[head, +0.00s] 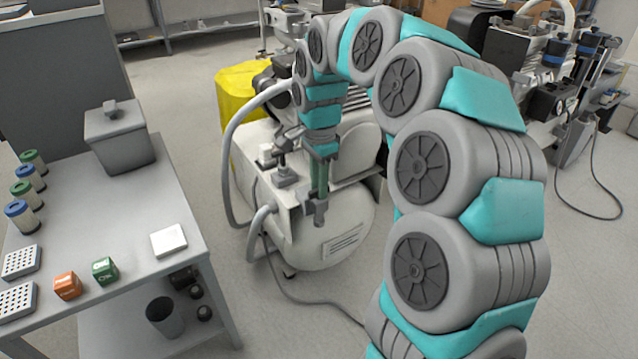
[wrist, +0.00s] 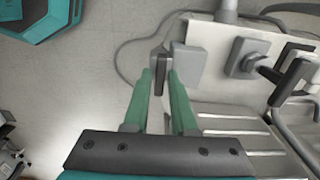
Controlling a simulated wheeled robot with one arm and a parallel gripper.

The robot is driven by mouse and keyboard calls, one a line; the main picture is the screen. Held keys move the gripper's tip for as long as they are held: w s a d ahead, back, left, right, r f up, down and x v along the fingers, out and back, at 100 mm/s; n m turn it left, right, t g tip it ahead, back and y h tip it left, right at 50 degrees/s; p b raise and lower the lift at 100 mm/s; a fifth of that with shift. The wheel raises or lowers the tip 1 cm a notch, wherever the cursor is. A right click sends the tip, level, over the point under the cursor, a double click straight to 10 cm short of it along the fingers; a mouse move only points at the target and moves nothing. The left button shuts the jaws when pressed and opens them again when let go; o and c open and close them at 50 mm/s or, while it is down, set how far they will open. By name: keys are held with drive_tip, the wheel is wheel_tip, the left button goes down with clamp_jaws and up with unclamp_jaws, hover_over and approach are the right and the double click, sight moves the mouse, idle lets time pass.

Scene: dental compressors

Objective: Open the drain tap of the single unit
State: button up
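The single unit, a compressor with a cream tank (head: 330,237), stands on the floor in the middle of the head view. My gripper (head: 316,203) points down in front of this tank, its green fingers upright. In the wrist view my gripper (wrist: 161,75) has its two green fingers apart. A small dark grey piece (wrist: 158,68) lies between their tips, possibly the tap's handle; I cannot tell if both fingers touch it. A lighter grey block (wrist: 188,65) sits just right of the tips. No drain tap is clearly recognisable.
A grey table (head: 140,215) on the left bears a lidded grey box (head: 119,137), small jars and coloured blocks. A yellow cover (head: 240,85) is behind the unit. Other machines (head: 550,75) stand at the right. A cable (head: 310,300) crosses the otherwise clear floor.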

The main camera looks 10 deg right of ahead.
clamp_jaws()
drive_tip(key=shift+n+p, duration=0.3)
drive_tip(key=n+p, duration=0.2)
drive_tip(key=n, duration=0.1)
drive_tip(key=shift+r, duration=0.1)
drive_tip(key=n+p, duration=0.2)
drive_tip(key=n, duration=0.2)
drive_tip(key=n+p, duration=0.2)
drive_tip(key=n, duration=0.3)
drive_tip(key=shift+n+p, duration=1.2)
drive_tip(key=shift+n, duration=1.4)
